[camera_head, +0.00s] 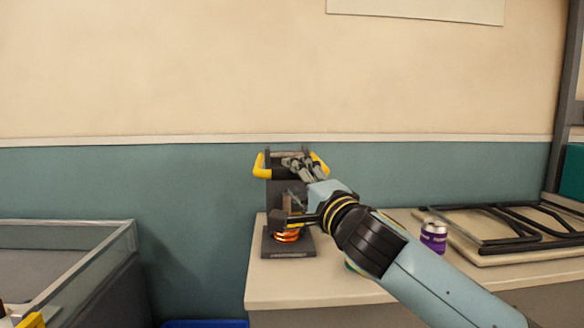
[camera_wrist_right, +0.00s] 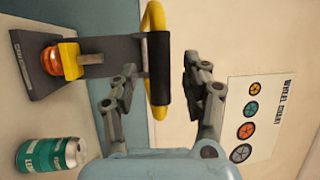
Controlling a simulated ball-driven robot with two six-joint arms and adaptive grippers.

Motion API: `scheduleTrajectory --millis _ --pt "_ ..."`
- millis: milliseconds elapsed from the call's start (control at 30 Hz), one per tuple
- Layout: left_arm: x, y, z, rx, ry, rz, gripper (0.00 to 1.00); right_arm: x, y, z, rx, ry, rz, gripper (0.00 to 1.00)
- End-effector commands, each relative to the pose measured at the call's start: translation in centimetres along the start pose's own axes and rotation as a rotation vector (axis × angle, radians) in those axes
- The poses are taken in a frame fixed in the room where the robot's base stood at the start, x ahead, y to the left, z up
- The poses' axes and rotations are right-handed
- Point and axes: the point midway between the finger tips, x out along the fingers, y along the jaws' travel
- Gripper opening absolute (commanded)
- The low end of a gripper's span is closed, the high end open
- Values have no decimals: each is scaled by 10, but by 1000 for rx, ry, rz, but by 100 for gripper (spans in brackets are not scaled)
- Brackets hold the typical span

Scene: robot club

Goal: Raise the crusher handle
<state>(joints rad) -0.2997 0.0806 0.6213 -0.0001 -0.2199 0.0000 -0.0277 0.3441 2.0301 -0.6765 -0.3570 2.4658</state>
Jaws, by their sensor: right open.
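The can crusher stands on the left end of the bench, with a dark base plate (camera_head: 288,254) and an upright dark frame. An orange can (camera_head: 287,236) sits on its base; it also shows in the wrist view (camera_wrist_right: 50,61). The crusher handle has yellow side arms (camera_head: 260,166) and a black grip bar (camera_wrist_right: 159,75). My right gripper (camera_head: 295,161) is open at the handle. In the wrist view its fingers (camera_wrist_right: 160,66) lie on either side of the black bar; whether they touch it I cannot tell. My left gripper is not in view.
A purple can (camera_head: 433,237) and dark frames on a board (camera_head: 500,228) lie right on the bench (camera_head: 290,285). A green can (camera_wrist_right: 48,154) stands near the crusher. A wheel chart (camera_wrist_right: 255,115) hangs on the wall. A clear-walled enclosure (camera_head: 100,265) is at left.

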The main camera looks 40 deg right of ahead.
Motion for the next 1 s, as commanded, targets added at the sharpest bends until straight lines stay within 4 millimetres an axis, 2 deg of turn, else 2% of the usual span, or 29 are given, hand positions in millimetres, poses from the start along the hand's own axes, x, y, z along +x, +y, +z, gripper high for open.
scheduleTrajectory --millis 100,200,533,867,900,1000 --pt "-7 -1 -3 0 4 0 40 17 -2 0 2 1 -1 48" --pt "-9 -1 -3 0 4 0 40 24 -1 0 0 1 0 48" --pt "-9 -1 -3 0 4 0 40 27 1 0 0 0 1 46" --pt "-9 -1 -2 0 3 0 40 26 1 0 0 0 2 3" --pt "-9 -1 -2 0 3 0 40 26 1 0 0 0 2 0" --pt "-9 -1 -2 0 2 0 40 26 2 0 0 0 2 0"
